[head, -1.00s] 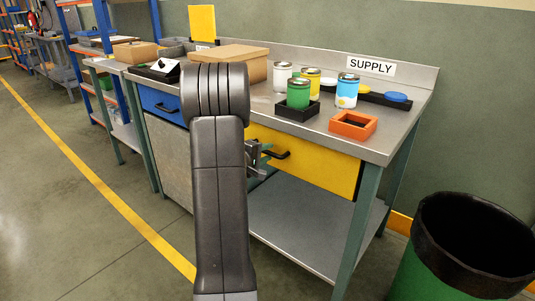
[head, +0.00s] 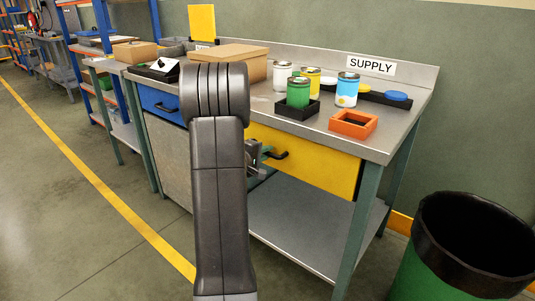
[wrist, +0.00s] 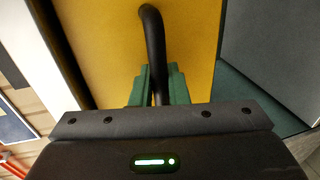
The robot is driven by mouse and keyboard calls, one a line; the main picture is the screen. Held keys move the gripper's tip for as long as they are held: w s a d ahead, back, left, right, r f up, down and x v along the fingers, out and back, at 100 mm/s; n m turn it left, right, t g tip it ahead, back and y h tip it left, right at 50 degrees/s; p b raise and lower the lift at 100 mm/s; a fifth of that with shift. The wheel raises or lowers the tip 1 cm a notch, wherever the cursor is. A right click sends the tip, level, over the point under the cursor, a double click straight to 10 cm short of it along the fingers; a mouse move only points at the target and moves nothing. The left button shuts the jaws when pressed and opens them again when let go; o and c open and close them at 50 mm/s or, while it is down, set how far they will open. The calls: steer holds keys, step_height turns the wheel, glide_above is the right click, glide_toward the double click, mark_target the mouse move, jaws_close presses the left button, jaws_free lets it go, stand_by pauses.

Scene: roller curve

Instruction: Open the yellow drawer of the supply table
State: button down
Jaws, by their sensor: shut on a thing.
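The yellow drawer (head: 315,165) is the right-hand drawer under the top of the supply table (head: 385,147). Its front looks flush with the table frame. Its black handle (head: 279,155) also shows in the wrist view (wrist: 153,40), running down between the green fingers. My gripper (wrist: 159,85) is shut on the handle, one finger on each side of it. In the head view my arm hides the drawer's left end and part of the gripper.
On the tabletop stand several paint cans (head: 298,92), an orange tray (head: 353,124) and a cardboard box (head: 229,62). A blue drawer (head: 161,104) is to the left. A green bin with a black rim (head: 478,240) stands at the right. Floor at the left is clear.

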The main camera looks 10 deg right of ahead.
steer(key=f+b+v, duration=0.2)
steer(key=b+v, duration=0.1)
steer(key=v, duration=0.7)
steer(key=f+b+v, duration=0.2)
steer(key=b+v, duration=0.1)
steer(key=v, duration=0.7)
steer(key=s+a+f+b+v, duration=0.1)
steer(key=b+v, duration=0.3)
steer(key=v, duration=0.5)
steer(key=shift+s+a+f, duration=0.2)
steer(key=shift+a+f, duration=0.15)
steer(key=shift+f, duration=0.25)
steer(key=c, duration=1.5)
jaws_free()
steer(key=p+v, duration=0.3)
steer(key=v, duration=1)
steer(key=shift+s+a, duration=0.15)
steer(key=shift+a, duration=0.25)
steer(key=b+x, duration=0.3)
steer(key=x, duration=1)
steer(key=shift+w+d, duration=0.2)
steer(key=shift+d, duration=0.2)
